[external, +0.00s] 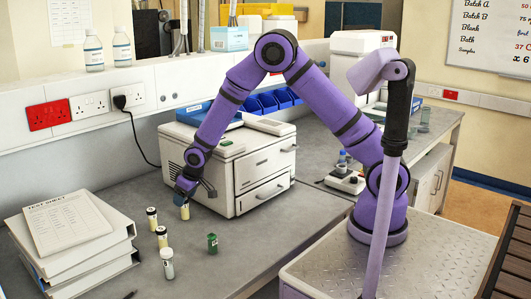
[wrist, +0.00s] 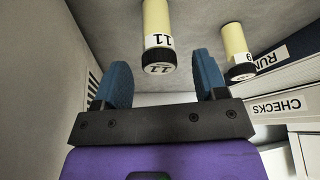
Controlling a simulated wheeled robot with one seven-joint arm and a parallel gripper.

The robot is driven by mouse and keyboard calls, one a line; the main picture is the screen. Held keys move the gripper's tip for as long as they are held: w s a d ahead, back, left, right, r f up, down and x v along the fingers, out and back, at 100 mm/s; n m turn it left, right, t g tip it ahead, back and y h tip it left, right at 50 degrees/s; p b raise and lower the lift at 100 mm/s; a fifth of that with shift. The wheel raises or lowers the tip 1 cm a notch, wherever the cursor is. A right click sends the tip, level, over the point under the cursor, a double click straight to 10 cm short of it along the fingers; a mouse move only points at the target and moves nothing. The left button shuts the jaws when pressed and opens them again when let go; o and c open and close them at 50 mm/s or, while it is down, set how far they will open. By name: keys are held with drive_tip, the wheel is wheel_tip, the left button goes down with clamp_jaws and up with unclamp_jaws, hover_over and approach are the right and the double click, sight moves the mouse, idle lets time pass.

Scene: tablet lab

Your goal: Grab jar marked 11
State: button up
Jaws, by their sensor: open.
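The jar marked 11 (wrist: 158,18) has a pale yellow body, a white label and a dark cap that also bears 11. In the wrist view it stands out ahead, between the lines of my two blue fingers. My gripper (wrist: 163,72) is open and empty, and the jar appears untouched. In the external view my gripper (external: 188,188) points down just above a yellow jar (external: 185,212) in front of the white machine; its marking is too small to read there.
A binder stack (external: 85,262) is at left; the white machine (external: 245,172) stands close behind.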

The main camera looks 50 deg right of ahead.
sight(185, 208)
drive_tip(key=shift+x, duration=2)
drive_tip(key=shift+s+d, duration=0.1)
drive_tip(key=shift+s, duration=0.05)
drive_tip(key=shift+c, duration=0.3)
drive_tip(key=c, duration=1)
